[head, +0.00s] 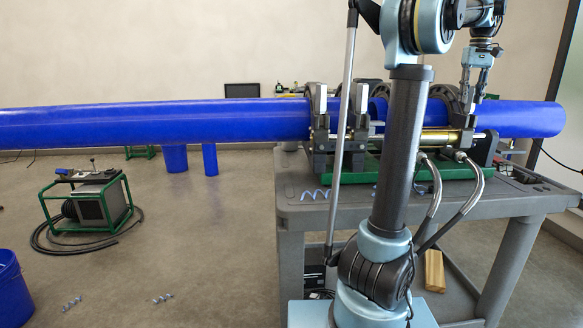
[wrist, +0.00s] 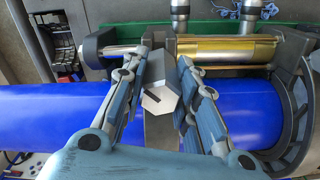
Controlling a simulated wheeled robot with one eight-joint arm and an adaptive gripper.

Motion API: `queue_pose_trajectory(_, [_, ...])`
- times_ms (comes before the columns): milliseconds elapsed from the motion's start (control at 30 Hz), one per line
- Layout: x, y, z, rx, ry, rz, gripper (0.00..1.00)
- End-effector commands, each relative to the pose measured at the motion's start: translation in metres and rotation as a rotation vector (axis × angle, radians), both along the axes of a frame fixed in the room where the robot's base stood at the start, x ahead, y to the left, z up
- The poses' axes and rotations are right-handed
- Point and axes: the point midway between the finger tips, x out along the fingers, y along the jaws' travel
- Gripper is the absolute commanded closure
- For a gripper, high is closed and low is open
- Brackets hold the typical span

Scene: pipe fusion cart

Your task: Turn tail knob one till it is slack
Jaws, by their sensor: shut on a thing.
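The tail knob (wrist: 160,97) is a pale hexagonal piece with a dark mark on its face, in the middle of the wrist view. My gripper (wrist: 164,62) has one finger on each side of it and is shut on it. In the head view my gripper (head: 467,102) points down at the right-hand clamp (head: 442,95) of the pipe fusion machine. The knob is hidden there behind the fingers, and its tightness cannot be told.
A long blue pipe (head: 150,123) runs through the clamps, and a shorter blue pipe (head: 530,118) sticks out at the right. The machine stands on a grey cart (head: 330,213) with hoses and a brass-coloured cylinder (wrist: 225,48). A green-framed unit (head: 95,200) stands on the floor at left.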

Motion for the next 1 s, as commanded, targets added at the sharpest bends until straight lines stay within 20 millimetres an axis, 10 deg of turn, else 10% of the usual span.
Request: queue_pose_trajectory(1000, [0.0018,0.0015,-0.0001,0.003,-0.003,0.379,0.97])
